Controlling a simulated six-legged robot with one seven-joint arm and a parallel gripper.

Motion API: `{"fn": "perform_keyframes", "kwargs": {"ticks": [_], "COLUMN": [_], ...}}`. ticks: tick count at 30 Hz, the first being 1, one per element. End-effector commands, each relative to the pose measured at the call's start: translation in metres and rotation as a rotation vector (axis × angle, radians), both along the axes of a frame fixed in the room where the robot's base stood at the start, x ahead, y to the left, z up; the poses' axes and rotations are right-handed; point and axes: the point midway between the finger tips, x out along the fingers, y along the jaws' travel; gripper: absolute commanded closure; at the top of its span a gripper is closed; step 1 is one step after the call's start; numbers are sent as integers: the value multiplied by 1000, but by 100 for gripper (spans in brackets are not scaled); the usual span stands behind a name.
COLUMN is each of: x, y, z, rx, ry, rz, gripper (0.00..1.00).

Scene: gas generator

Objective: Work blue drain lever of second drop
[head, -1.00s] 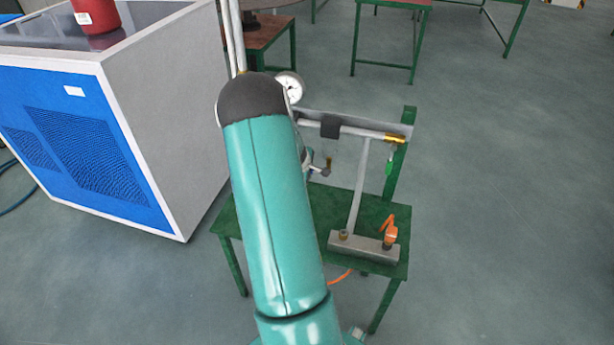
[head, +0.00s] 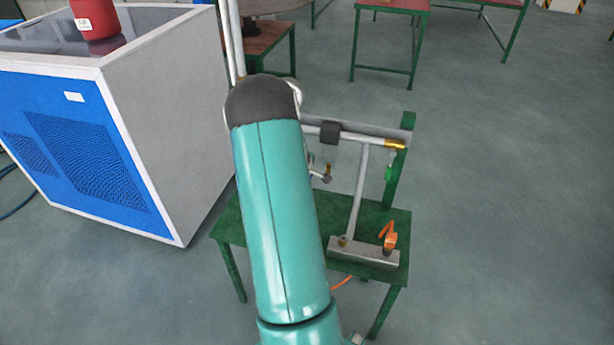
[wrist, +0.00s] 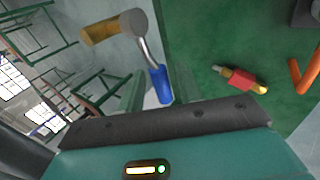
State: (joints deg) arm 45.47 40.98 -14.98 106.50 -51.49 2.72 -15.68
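The blue drain lever (wrist: 160,84) shows in the wrist view as a bent silver handle with a blue grip. It hangs from a brass and grey valve (wrist: 112,29) at the upper left. The blue end points down toward the dark edge of my gripper (wrist: 165,122), close in front of it; I cannot tell whether they touch.
A blue and grey cabinet (head: 85,170) stands left. A red and yellow fitting (wrist: 240,80) shows in the wrist view. Floor at right is clear.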

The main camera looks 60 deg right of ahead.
Motion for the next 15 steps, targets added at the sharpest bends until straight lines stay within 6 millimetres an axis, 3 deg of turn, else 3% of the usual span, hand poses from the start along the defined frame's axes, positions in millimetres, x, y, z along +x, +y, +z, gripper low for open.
{"fn": "perform_keyframes", "kwargs": {"ticks": [7, 15], "x": [-2, -8], "y": [5, 30], "z": [9, 48], "rx": [0, -2], "ry": [-1, -2], "rz": [-1, 0], "gripper": [65, 65]}}
